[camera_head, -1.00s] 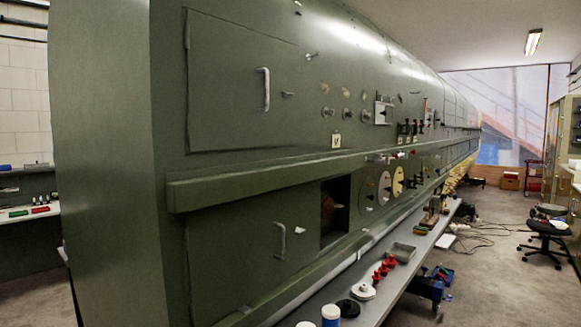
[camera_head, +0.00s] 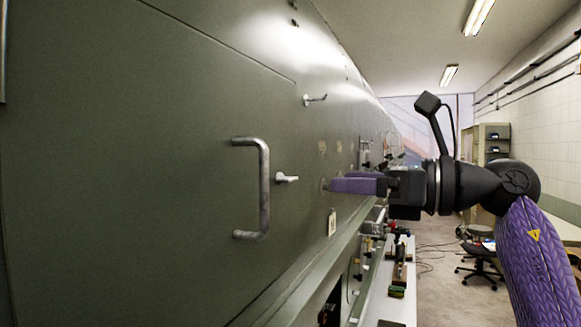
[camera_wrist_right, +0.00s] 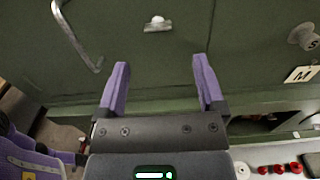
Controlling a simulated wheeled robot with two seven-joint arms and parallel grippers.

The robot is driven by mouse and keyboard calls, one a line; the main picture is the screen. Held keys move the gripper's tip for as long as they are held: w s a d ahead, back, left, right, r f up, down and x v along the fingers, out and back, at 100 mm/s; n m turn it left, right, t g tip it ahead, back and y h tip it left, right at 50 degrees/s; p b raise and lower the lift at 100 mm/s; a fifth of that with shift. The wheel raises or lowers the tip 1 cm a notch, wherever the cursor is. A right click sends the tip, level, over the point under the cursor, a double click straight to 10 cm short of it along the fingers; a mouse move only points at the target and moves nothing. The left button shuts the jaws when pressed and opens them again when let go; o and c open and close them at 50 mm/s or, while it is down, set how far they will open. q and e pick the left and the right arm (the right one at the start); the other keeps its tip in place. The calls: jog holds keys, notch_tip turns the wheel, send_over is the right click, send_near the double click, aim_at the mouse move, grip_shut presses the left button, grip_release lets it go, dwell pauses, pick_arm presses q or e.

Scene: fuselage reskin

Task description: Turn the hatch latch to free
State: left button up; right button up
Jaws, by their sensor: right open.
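The green hatch (camera_head: 160,150) fills the left of the head view, with its grey bar handle (camera_head: 262,190). A small pale latch (camera_head: 287,178) sits just right of the handle. In the right wrist view the latch (camera_wrist_right: 157,24) is at the top middle and the handle (camera_wrist_right: 78,38) at the upper left. My right gripper (camera_head: 334,185) is to the right of the latch in the head view. Its purple fingers (camera_wrist_right: 160,66) are open and empty, pointing toward the latch but apart from it. My left gripper does not show.
A peg (camera_head: 316,99) juts from the fuselage above the latch. A small tag (camera_head: 332,222) is below my right gripper; it reads M in the wrist view (camera_wrist_right: 302,74). A ledge (camera_head: 300,270) runs under the hatch. A bench with parts (camera_head: 395,310) and a chair (camera_head: 482,262) stand right.

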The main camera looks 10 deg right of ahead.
aim_at(294, 179)
jog(key=p+x, duration=0.2)
jog(key=x, duration=0.5)
jog(key=shift+a+r+p, duration=0.1)
jog(key=shift+a+p, duration=0.15)
jog(key=shift+p, duration=0.05)
jog(key=shift+w+a, duration=0.1)
jog(key=shift+c, duration=0.3)
jog(key=shift+c, duration=1.3)
grip_shut()
